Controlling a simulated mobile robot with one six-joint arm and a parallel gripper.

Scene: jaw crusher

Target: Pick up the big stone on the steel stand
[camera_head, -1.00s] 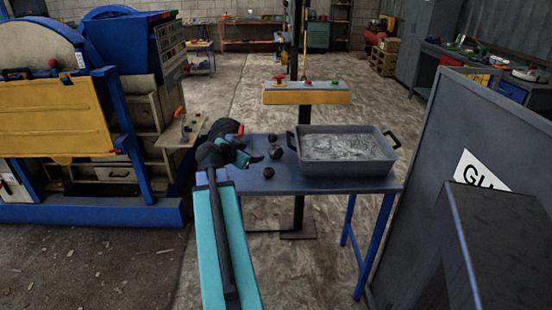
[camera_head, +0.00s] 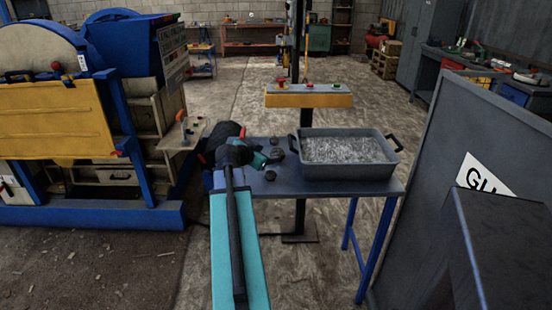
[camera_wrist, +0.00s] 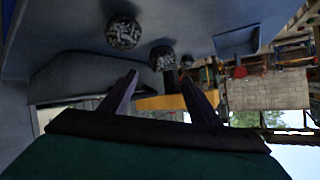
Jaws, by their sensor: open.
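Several dark round stones lie on the left end of the blue-grey steel stand (camera_head: 330,190). One stone (camera_head: 278,154) is just off the fingertips of my gripper (camera_head: 270,160) in the head view, and another (camera_head: 270,175) is nearer the front. The wrist view shows two speckled stones: one (camera_wrist: 124,32) up and left of the fingers, one (camera_wrist: 162,57) beyond the gap between them. My gripper (camera_wrist: 158,76) is open and empty, low over the stand. I cannot tell for sure which stone is the big one; my arm hides part of the stand's left end.
A grey tray (camera_head: 350,172) with handles fills the stand's right part. A yellow control box (camera_head: 308,96) on a post stands behind it. The blue and yellow crusher (camera_head: 60,120) is to the left, a grey panel (camera_head: 430,190) to the right.

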